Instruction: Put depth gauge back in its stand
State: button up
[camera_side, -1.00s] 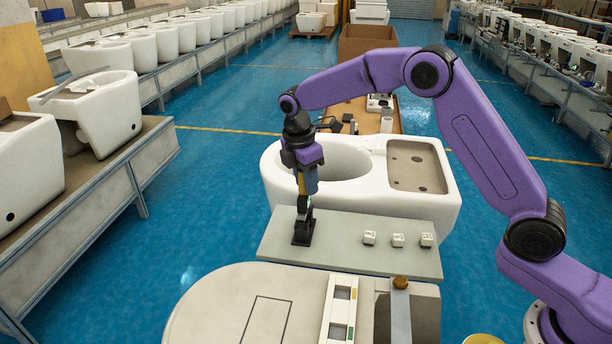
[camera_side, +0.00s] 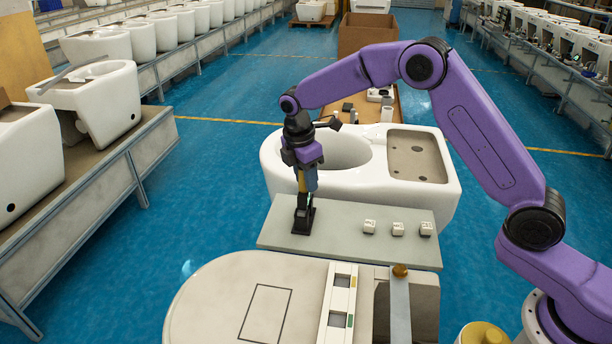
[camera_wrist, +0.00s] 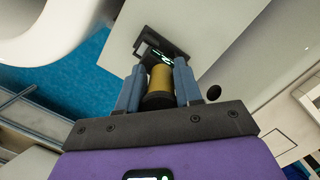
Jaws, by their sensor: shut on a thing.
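My gripper (camera_side: 306,184) points down over the left part of the grey plate, in front of the toilet bowl. In the wrist view its blue-grey fingers (camera_wrist: 158,68) are shut on the depth gauge, whose brass-coloured cylinder (camera_wrist: 160,82) shows between them. A lit green display (camera_wrist: 163,56) shows just beyond the cylinder. The black stand (camera_side: 303,222) is on the plate directly below my gripper and also shows in the wrist view (camera_wrist: 146,47). The gauge's lower end is at the stand; I cannot tell whether it is fully seated.
The grey plate (camera_side: 350,244) carries several small white blocks (camera_side: 398,229) to the right. A white toilet (camera_side: 440,205) stands behind it. A pale rounded surface (camera_side: 225,300) with a switch panel (camera_side: 338,308) lies in front. The plate between stand and blocks is clear.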

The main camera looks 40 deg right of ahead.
jog(key=o, duration=1)
jog(key=shift+o, duration=0.2)
notch_tip(320, 180, up, 17)
jog(key=a, duration=0.2)
jog(key=shift+a+r, duration=0.15)
jog(key=shift+a, duration=0.15)
